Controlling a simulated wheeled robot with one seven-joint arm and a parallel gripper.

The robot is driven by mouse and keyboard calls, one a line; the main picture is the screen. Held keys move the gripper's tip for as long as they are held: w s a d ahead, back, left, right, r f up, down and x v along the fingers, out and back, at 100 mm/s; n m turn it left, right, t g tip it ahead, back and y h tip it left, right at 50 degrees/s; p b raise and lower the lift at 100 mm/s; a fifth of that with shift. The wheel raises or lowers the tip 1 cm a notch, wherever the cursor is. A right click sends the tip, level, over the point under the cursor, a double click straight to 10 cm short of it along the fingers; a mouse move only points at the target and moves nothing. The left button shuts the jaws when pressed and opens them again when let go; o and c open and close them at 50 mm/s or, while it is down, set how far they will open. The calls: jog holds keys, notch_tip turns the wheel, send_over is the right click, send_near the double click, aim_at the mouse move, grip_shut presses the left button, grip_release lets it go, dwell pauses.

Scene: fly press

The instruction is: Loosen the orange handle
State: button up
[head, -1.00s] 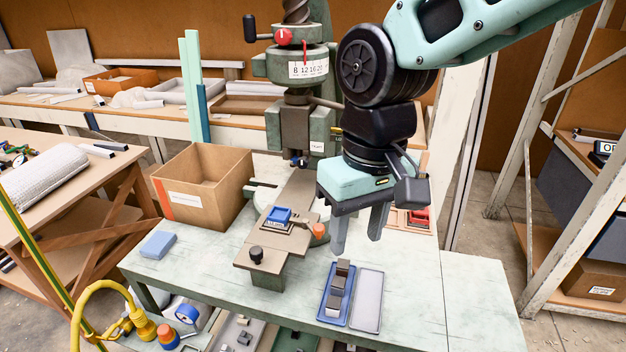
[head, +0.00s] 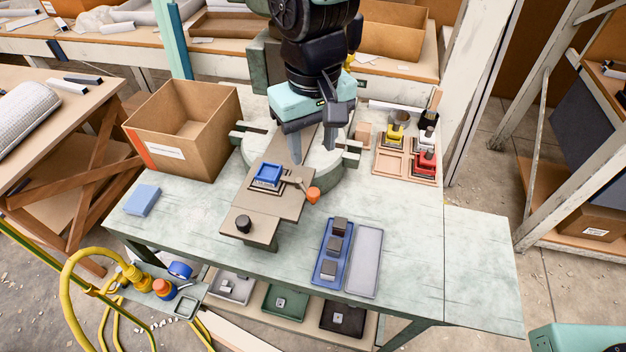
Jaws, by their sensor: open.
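The orange handle (head: 313,195) is a small knob on a short lever at the right edge of the brown slide plate (head: 262,202). The lever runs left to a dark clamp frame around a blue block (head: 269,174) on the plate. My gripper (head: 312,157) points down above and behind the orange handle, over the round press base. Its two grey fingers are apart with nothing between them. It does not touch the handle. A black knob (head: 243,223) stands at the plate's near end. My arm hides most of the press.
An open cardboard box (head: 185,150) stands left of the plate, with a blue sponge-like block (head: 142,200) nearby. A wooden tray (head: 393,166) holds coloured stamps back right. The right tabletop is clear.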

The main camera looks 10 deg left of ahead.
aim_at(314, 191)
notch_tip(314, 191, down, 11)
jog(key=shift+f+p, duration=0.15)
jog(key=shift+p, duration=0.8)
grip_shut()
